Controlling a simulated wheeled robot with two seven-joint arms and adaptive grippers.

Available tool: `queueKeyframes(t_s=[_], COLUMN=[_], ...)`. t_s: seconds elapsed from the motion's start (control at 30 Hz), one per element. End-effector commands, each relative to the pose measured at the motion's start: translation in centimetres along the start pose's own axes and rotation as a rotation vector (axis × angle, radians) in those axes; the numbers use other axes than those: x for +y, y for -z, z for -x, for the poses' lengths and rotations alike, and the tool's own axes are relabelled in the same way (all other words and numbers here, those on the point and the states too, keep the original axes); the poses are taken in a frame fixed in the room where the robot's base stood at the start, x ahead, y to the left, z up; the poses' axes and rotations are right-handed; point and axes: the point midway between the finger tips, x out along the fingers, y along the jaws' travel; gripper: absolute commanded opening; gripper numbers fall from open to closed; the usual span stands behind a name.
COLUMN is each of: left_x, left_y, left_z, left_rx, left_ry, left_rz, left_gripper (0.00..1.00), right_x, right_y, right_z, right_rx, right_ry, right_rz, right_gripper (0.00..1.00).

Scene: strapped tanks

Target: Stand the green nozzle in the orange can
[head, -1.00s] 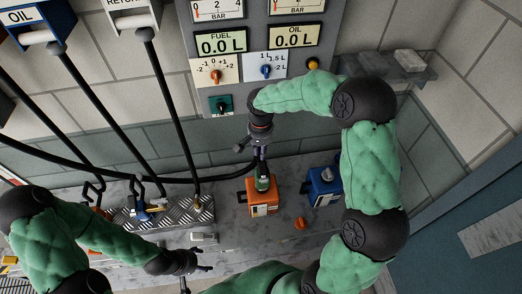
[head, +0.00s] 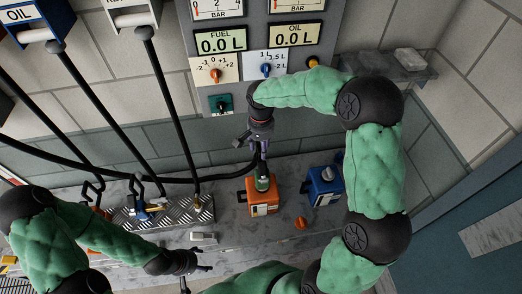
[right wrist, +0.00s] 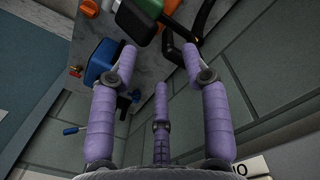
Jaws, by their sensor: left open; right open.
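My right gripper (head: 262,157) is open just above the nozzle. In the right wrist view, the open fingers of my right gripper (right wrist: 160,52) have nothing between them. The green nozzle (right wrist: 178,14) with its dark part lies beyond the fingertips there, apart from them, and the orange can (right wrist: 198,5) is cut by the top edge. My left gripper (head: 194,267) is open and empty at the bench's front, left of the can.
A blue can (head: 325,187) stands right of the orange can; an orange cap (head: 300,223) lies on the bench (head: 235,235) between them. A metal tread-plate holder (head: 175,214) with hoses is on the left. The pump panel (head: 245,90) is behind. A black hose crosses near my right gripper.

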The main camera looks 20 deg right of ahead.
Motion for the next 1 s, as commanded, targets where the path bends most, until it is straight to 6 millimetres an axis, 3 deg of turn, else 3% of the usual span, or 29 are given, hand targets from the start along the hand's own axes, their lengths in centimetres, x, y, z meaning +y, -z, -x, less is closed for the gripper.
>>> queueKeyframes(t_s=[0.2, 0.43, 0.63, 1.0], left_x=[0.0, 0.0, 0.0, 0.0], left_y=[0.0, 0.0, 0.0, 0.0], left_z=[0.0, 0.0, 0.0, 0.0], left_rx=[0.000, 0.000, 0.000, 0.000], left_ry=[0.000, 0.000, 0.000, 0.000], left_rz=[0.000, 0.000, 0.000, 0.000], left_gripper=[0.68, 0.68, 0.68, 0.68], right_x=[-0.1, -0.1, 0.0, 0.0], right_y=[0.1, 0.1, 0.1, 0.1], right_z=[4.6, 8.1, 9.3, 9.4], right_rx=[0.004, 0.003, 0.001, 0.001], right_ry=[0.004, 0.002, 0.001, 0.001], right_rz=[0.000, -0.001, -0.001, -0.001], right_gripper=[0.47, 0.47, 0.47, 0.47])
